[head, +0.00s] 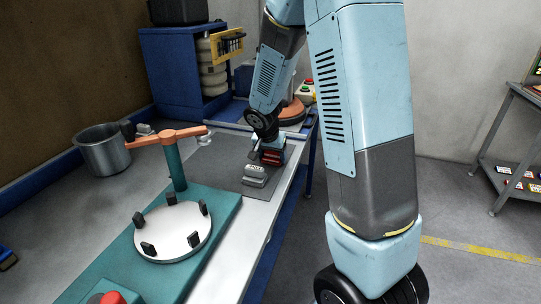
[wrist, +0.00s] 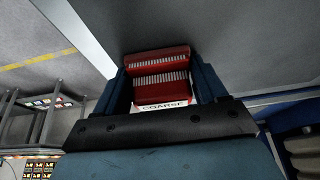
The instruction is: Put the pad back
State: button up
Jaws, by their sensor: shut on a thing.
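My gripper (wrist: 162,85) is shut on a red pad (wrist: 160,68) with pale ridged strips and a white label reading COARSE. The pad sits between the two dark fingers. In the head view the red pad (head: 271,155) is low over the right part of a dark grey mat (head: 222,172) on the bench. I cannot tell whether it touches the mat. A grey block (head: 255,176) with a pale label too small to read lies on the mat, just in front of the held pad.
A teal fixture with a white round plate (head: 172,232) and black clamps stands at the front, with an orange-handled post (head: 175,160) behind it. A metal pot (head: 105,150) is at left. A blue cabinet (head: 165,75) stands behind. The bench's right edge is close to the mat.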

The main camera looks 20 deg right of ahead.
jog(key=o, duration=1.1)
jog(key=shift+s+f, duration=0.3)
jog(key=shift+f, duration=0.2)
jog(key=shift+d+r, duration=0.15)
jog(key=shift+w+r, duration=0.1)
jog(key=shift+r, duration=0.05)
jog(key=w+v, duration=0.1)
jog(key=v, duration=1.2)
jog(key=s+d+r+n+t+y, duration=0.1)
jog(key=s+r+n, duration=0.2)
jog(key=s, duration=0.9)
jog(key=s+d+r+n+y, duration=0.1)
jog(key=s+r+n, duration=0.3)
jog(key=s+r, duration=0.5)
jog(key=s, duration=0.3)
jog(key=shift+s+t+y, duration=0.3)
jog(key=shift+t, duration=0.1)
jog(key=shift+r, duration=0.1)
